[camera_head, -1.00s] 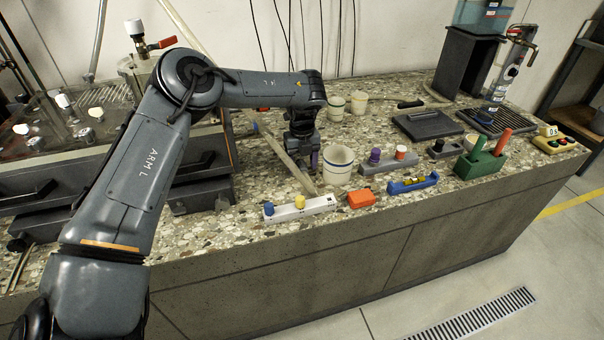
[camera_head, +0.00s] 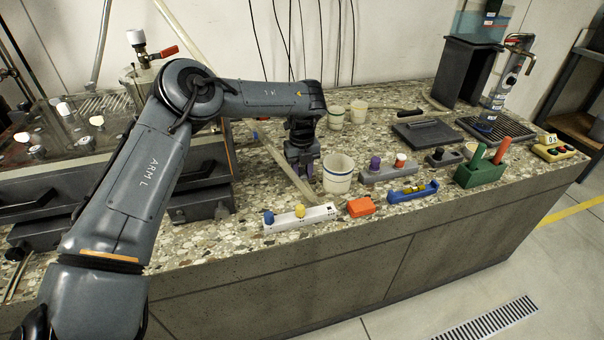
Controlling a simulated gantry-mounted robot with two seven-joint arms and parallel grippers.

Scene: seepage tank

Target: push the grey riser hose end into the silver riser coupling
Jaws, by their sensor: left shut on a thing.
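My left gripper (camera_head: 303,170) points down just above the speckled counter, left of a white cup. Its jaws are small and dark here, shut on what appears to be the grey riser hose (camera_head: 283,164). This pale grey-tan hose slants across the counter beside and partly behind the jaws; the exact contact is hidden. I cannot pick out the silver riser coupling with certainty. A silver fitting (camera_head: 139,75) with a red-handled valve stands on the tank at the left. My right gripper is not in view.
The white cup (camera_head: 338,175) stands close right of my left gripper. A green holder (camera_head: 480,172) is further right. Bare counter lies left of the gripper.

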